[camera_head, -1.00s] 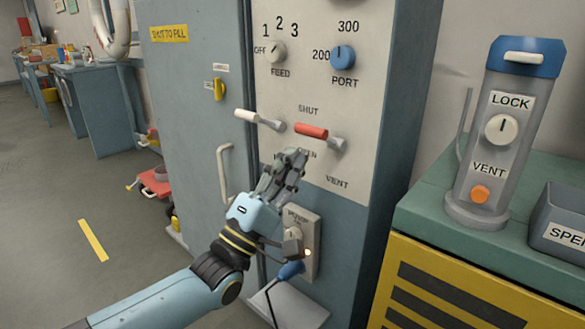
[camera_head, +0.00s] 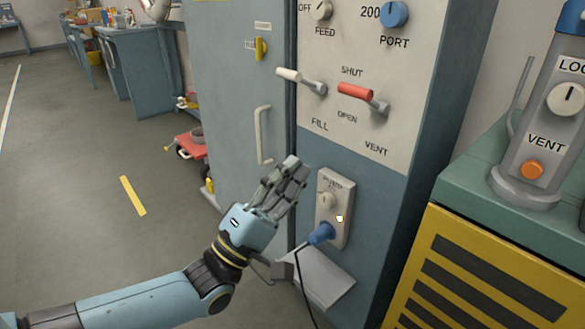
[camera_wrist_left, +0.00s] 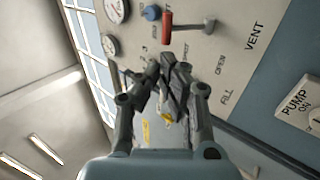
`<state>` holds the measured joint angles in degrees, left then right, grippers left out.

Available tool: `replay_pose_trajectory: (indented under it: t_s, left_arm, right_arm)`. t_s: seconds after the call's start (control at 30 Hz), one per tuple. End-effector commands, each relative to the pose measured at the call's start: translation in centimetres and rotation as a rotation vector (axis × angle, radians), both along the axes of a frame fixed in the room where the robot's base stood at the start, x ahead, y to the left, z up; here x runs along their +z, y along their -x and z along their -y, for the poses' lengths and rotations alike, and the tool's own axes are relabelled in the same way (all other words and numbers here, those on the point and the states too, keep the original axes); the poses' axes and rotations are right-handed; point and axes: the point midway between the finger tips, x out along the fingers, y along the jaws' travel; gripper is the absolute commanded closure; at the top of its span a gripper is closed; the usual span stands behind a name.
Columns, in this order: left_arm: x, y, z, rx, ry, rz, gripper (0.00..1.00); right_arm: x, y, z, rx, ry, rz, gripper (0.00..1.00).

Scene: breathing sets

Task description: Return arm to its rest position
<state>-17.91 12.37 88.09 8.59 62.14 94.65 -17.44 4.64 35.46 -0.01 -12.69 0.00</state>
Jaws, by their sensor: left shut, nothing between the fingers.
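My left gripper (camera_head: 288,178) is shut and empty in the head view. It is in front of the cabinet, below the two levers and left of the pump switch plate (camera_head: 345,193). Its closed fingers also show in the left wrist view (camera_wrist_left: 172,72), with the panel behind them. The red-handled lever (camera_head: 357,92) and the white-handled lever (camera_head: 290,75) are on the panel above the gripper. The gripper appears apart from them. My right gripper is not seen.
A blue plug (camera_head: 321,234) with a black cable sits at the switch plate, above a grey ledge (camera_head: 325,278). A grey cylinder with an orange VENT button (camera_head: 532,169) stands on the green-topped yellow cabinet (camera_head: 465,265).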

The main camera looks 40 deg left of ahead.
Motion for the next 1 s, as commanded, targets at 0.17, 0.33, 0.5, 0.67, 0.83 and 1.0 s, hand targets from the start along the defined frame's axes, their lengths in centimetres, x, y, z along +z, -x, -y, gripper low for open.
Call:
replay_pose_trajectory:
  t_s: [0.17,0.33,0.5,0.67,0.83,1.0]
  left_arm:
    - [0.0,0.0,0.0,0.0,0.0,0.0,1.0]
    - [-0.1,0.0,0.1,0.003,0.007,-0.001,1.0]
    - [-6.0,-0.1,-0.1,0.041,-0.001,-0.156,1.0]
    - [-18.3,1.2,-0.3,0.155,-0.192,-0.535,1.0]
    - [-31.6,6.8,-0.2,0.192,-0.524,-0.959,1.0]
    - [-42.3,16.4,0.3,0.075,-0.919,-1.334,1.0]
  right_arm:
    - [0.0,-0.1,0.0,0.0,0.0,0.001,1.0]
    - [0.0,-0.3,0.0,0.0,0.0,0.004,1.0]
    - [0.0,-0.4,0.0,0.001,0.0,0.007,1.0]
    - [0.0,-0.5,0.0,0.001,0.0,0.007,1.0]
    - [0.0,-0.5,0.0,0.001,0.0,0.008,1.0]
    - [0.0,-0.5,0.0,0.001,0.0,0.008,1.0]
